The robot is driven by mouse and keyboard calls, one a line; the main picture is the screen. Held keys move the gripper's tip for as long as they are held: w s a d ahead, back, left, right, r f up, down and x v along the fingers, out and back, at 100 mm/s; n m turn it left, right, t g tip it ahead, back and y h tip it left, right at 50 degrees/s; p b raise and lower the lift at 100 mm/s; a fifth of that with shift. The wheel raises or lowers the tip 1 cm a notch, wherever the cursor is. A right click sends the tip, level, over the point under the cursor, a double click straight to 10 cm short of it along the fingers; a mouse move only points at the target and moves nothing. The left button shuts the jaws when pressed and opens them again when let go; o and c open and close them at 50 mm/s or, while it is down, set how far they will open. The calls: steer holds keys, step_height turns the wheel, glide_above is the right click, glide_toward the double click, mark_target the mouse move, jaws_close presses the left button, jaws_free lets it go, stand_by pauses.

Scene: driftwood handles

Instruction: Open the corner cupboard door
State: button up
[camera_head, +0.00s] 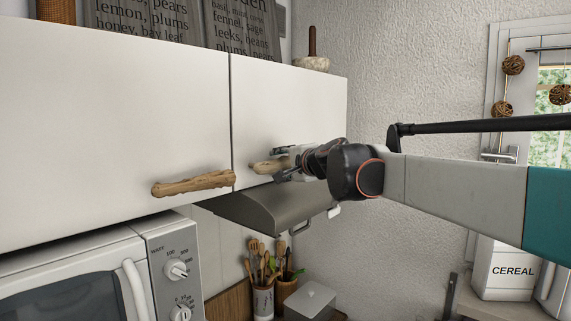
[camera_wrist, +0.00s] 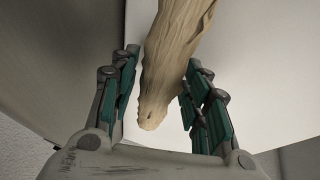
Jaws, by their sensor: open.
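The right upper cupboard door (camera_head: 290,112), by the corner with the wall, is white and closed. Its pale driftwood handle (camera_head: 262,167) sits near the lower left edge. My gripper (camera_head: 284,165) is at this handle. In the wrist view the handle (camera_wrist: 172,65) comes down between the two green-padded fingers of my gripper (camera_wrist: 162,70). The fingers are open, with a gap on the left; on the right, the handle is close to the finger and I cannot tell if they touch. The door face (camera_wrist: 255,80) lies behind.
A left cupboard door (camera_head: 110,120) with its own driftwood handle (camera_head: 193,184) is closed. Below are a range hood (camera_head: 275,208), a microwave (camera_head: 90,275) and a utensil pot (camera_head: 263,302). A mortar with pestle (camera_head: 311,63) stands on top. The textured wall (camera_head: 410,75) is at right.

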jaws_close()
steer(key=shift+s+d, duration=0.1)
